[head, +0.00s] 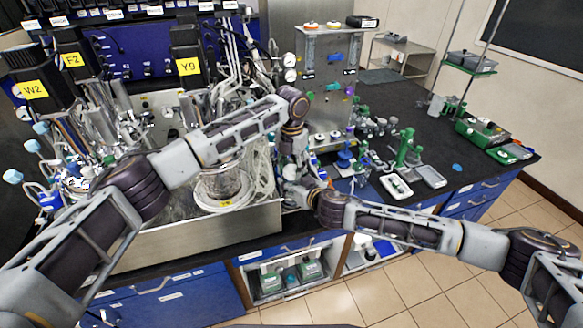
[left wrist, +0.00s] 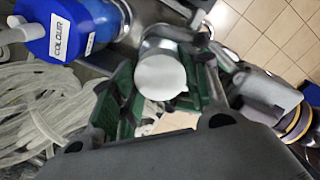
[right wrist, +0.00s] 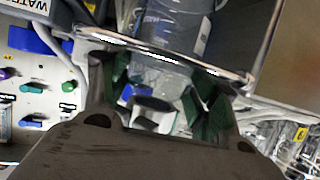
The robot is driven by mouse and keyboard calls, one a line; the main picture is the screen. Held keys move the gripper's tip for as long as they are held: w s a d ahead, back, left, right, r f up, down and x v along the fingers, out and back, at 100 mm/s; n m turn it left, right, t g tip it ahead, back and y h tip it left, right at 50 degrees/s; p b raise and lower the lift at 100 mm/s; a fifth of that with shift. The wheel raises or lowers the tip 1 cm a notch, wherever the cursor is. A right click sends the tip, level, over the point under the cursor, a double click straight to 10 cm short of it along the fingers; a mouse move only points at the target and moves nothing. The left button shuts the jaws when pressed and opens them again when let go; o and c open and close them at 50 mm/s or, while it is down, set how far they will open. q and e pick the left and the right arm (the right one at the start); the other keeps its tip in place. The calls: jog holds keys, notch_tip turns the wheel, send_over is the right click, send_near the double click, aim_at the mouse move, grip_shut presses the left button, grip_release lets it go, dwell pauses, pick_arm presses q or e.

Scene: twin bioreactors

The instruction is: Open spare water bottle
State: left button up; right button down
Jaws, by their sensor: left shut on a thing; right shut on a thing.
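The water bottle (right wrist: 165,30) is a clear vessel with a small printed label, seen at the top middle of the right wrist view. My right gripper (right wrist: 158,85) is shut on it, with green-padded fingers on either side. In the left wrist view a round white cap (left wrist: 161,76) lies between the green-padded fingers of my left gripper (left wrist: 158,92), which is shut on it. In the head view my left gripper (head: 292,165) points down close above my right gripper (head: 298,190). The bottle is mostly hidden there. I cannot tell whether cap and bottle neck are apart.
A metal tray (head: 200,240) with a glass vessel (head: 218,182) and coiled tubes stands left of the grippers. A panel with coloured knobs (head: 330,85) stands behind. Green and white items lie on the right bench.

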pick_arm(q)
jog(key=shift+c, duration=0.2)
jog(key=n, duration=0.2)
jog(key=shift+n, duration=2.4)
jog(key=o, duration=1.1)
jog(key=shift+o, duration=0.2)
jog(key=shift+r, duration=2.25)
